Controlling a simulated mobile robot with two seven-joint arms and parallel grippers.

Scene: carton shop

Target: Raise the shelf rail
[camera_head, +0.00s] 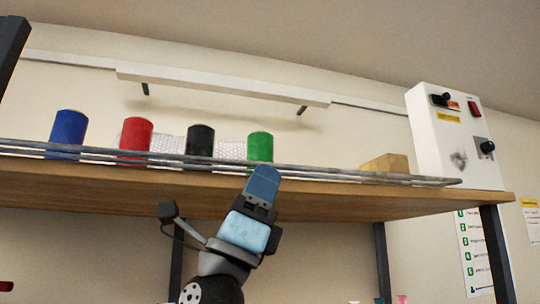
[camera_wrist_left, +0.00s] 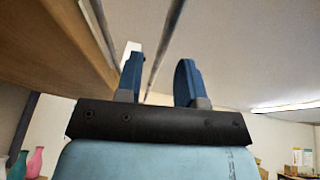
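The shelf rail (camera_head: 330,172) is a set of thin grey metal rods running along the front edge of the wooden shelf (camera_head: 330,203). My left gripper (camera_head: 264,172) reaches up from below, its blue fingers at the rail in front of the green cylinder. In the left wrist view the left gripper (camera_wrist_left: 158,72) has its two blue fingers apart. One rod of the rail (camera_wrist_left: 166,48) runs between them in the picture, with a gap on each side. Another rod lies closer to the shelf. I cannot tell how deep the rod sits between the fingers. My right gripper is not in view.
Blue (camera_head: 68,132), red (camera_head: 137,134), black (camera_head: 200,143) and green (camera_head: 260,147) cylinders stand behind the rail. A tan block (camera_head: 385,163) and a white control box (camera_head: 452,140) are at the right. A white bar (camera_head: 220,84) is on the wall above.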

